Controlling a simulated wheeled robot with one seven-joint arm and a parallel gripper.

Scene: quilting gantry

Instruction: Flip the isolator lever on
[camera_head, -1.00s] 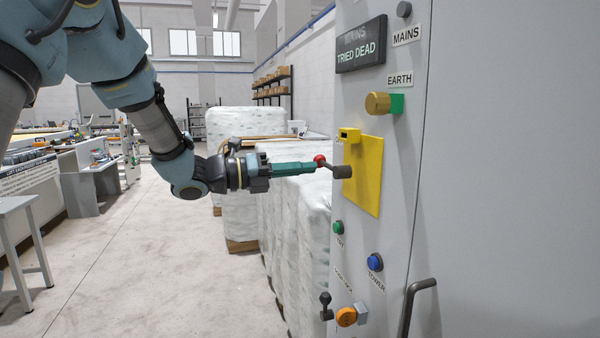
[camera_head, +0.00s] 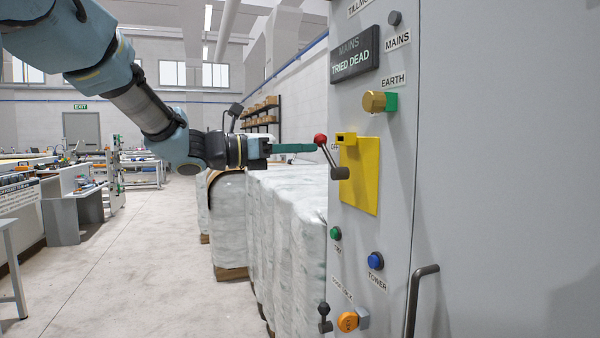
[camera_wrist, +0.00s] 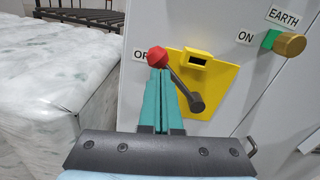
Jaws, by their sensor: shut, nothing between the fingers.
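The isolator lever (camera_head: 330,160) is a dark arm with a red knob on a yellow plate (camera_head: 362,190) on the grey cabinet front. In the head view it tilts up and left from its dark hub. In the wrist view the lever (camera_wrist: 183,84) also leans up-left, its red knob by a partly covered "OF…" label. An "ON" label (camera_wrist: 245,37) stands to the right of the plate. My gripper (camera_head: 312,148) has its green fingers shut and empty. Its fingertips (camera_wrist: 160,72) are at the red knob, just below it in the wrist view; whether they touch it I cannot tell.
A brass knob (camera_head: 376,102) marked EARTH sits above the plate, below a "TRIED DEAD" display (camera_head: 355,58). Green (camera_head: 335,233) and blue (camera_head: 375,261) buttons and a door handle (camera_head: 413,300) are lower down. Wrapped pallets (camera_head: 285,235) stand left of the cabinet.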

